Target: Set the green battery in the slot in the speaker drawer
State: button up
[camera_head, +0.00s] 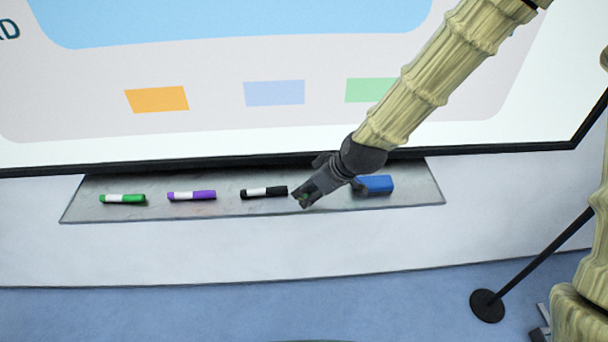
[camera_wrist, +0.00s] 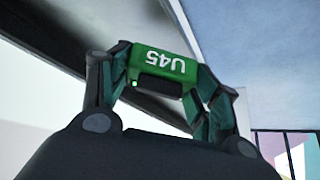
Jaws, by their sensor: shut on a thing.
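In the head view my gripper (camera_head: 306,196) is in front of the whiteboard tray, just right of the black marker, and the battery is mostly hidden there. The speaker drawer and its slot are not in view.
The grey tray (camera_head: 225,208) holds a green marker (camera_head: 122,199), a purple marker (camera_head: 192,196), a black marker (camera_head: 264,192) and a blue eraser (camera_head: 375,184). A whiteboard (camera_head: 215,105) hangs behind. A black post base (camera_head: 487,306) stands at right on open blue floor.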

jog(key=w, duration=0.2)
jog(key=w+p, duration=0.1)
jog(key=w, duration=0.1)
jog(key=w+p, duration=0.1)
jog(key=w, duration=0.1)
jog(key=shift+w+a+f, duration=0.3)
jog(key=shift+w+a, duration=0.05)
jog(key=shift+w, duration=0.05)
jog(key=shift+f+p, duration=1.05)
jog(key=shift+f, duration=0.7)
jog(key=shift+f, duration=0.15)
jog(key=o, duration=1.1)
jog(key=shift+o, duration=0.2)
jog(key=shift+r, duration=0.2)
